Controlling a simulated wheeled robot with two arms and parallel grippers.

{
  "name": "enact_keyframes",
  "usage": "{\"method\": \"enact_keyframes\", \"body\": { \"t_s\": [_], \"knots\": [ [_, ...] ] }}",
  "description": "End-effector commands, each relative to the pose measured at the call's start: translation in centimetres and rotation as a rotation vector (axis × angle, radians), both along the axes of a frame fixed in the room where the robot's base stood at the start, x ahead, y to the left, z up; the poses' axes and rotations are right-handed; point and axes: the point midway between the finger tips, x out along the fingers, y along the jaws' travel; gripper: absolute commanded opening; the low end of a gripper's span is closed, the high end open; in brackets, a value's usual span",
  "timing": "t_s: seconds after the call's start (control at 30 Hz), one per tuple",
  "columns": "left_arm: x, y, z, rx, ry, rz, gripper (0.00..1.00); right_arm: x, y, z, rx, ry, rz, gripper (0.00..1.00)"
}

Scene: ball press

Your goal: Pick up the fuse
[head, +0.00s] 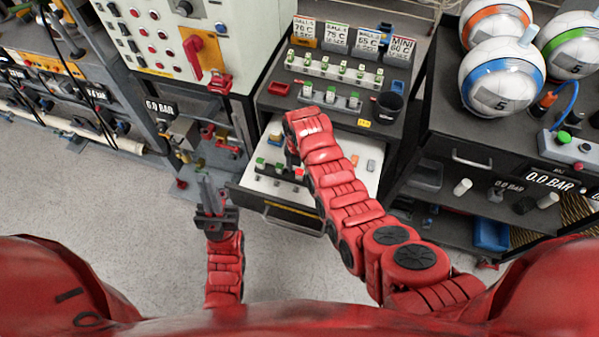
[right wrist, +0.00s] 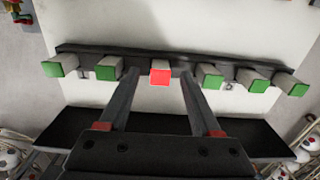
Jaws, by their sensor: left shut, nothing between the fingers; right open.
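A fuse with a red end (right wrist: 160,77) sits in a dark rack (right wrist: 135,56), in a row with several green-ended fuses (right wrist: 108,68). In the head view the red-ended fuse (head: 299,174) is in the white-lined open drawer (head: 366,150). My right gripper (right wrist: 160,72) is open, with one finger to each side of the red-ended fuse; I cannot tell whether they touch it. In the head view my right gripper (head: 292,150) points down at the drawer, partly hidden by its arm. My left gripper (head: 210,190) is shut and empty, left of the drawer.
Above the drawer is a bench with a row of green-topped parts (head: 336,70), a red tray (head: 279,88) and a black cup (head: 388,107). A control cabinet (head: 160,40) stands left. Balls (head: 503,77) sit on the right-hand unit. The floor (head: 130,200) at left is clear.

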Motion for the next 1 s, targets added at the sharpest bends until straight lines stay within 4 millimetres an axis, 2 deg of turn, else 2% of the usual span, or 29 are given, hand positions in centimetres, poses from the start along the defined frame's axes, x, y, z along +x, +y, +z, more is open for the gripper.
{"method": "enact_keyframes", "body": {
  "t_s": [0.23,0.57,0.67,0.93,1.0],
  "knots": [
    [0.0,0.0,0.8,0.000,0.000,0.000,0.00,-0.1,0.0,-1.7,-0.002,0.005,0.002,0.65],
    [0.0,0.0,0.8,0.000,0.000,0.000,0.00,0.0,0.0,-2.1,0.001,-0.001,0.001,0.65],
    [0.0,0.0,0.8,0.000,0.000,0.000,0.00,0.0,0.0,-2.1,0.001,-0.001,0.001,0.51],
    [0.0,0.0,0.8,0.000,0.000,0.000,0.00,0.1,0.0,-2.1,0.001,-0.001,0.001,0.02],
    [0.0,0.0,0.8,0.000,0.000,0.000,0.00,0.0,0.0,-2.1,0.000,0.000,0.001,0.00]
  ]
}}
